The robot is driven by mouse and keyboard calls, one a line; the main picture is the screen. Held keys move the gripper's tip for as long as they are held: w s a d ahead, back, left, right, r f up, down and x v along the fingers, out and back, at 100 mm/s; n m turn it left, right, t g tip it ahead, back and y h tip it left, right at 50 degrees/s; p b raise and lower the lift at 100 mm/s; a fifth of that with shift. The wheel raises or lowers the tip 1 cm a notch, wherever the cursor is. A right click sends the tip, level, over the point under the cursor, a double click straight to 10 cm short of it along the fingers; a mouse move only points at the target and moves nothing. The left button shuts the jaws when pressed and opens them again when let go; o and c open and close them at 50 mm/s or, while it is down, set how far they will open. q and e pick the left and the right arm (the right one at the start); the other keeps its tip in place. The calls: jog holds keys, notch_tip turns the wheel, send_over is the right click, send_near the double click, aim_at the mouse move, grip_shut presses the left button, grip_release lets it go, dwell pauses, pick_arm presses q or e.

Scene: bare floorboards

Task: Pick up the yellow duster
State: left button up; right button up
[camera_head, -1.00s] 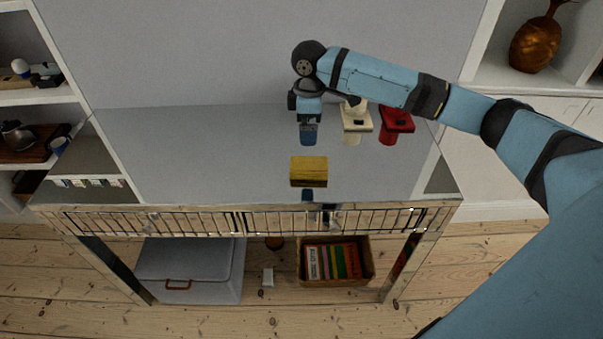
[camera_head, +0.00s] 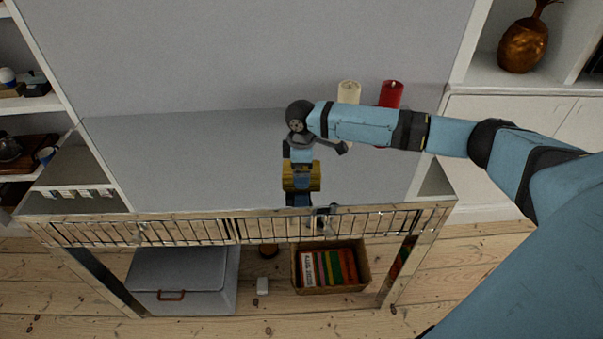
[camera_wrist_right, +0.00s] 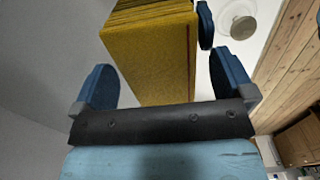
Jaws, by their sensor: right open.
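The yellow duster (camera_head: 314,178), a block-like thing with a ridged, layered side, lies on the shiny table top near its front edge. In the head view my right gripper (camera_head: 299,170) is over it and hides part of it. In the right wrist view the duster (camera_wrist_right: 165,60) shows large between my two blue fingers (camera_wrist_right: 165,80), which stand apart with gaps on both sides. The right gripper is open, and I see no grip on the duster. My left gripper is not in view.
A white candle (camera_head: 349,92) and a red candle (camera_head: 391,94) stand behind my right arm. The table's slatted front edge (camera_head: 190,227) is close to the duster. Below are a grey lidded box (camera_head: 185,270) and a book crate (camera_head: 330,287). The left of the table top is clear.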

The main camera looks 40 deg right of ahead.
jog(key=c, duration=1)
notch_tip(320, 180, up, 20)
jog(key=p, duration=0.2)
jog(key=shift+p, duration=0.3)
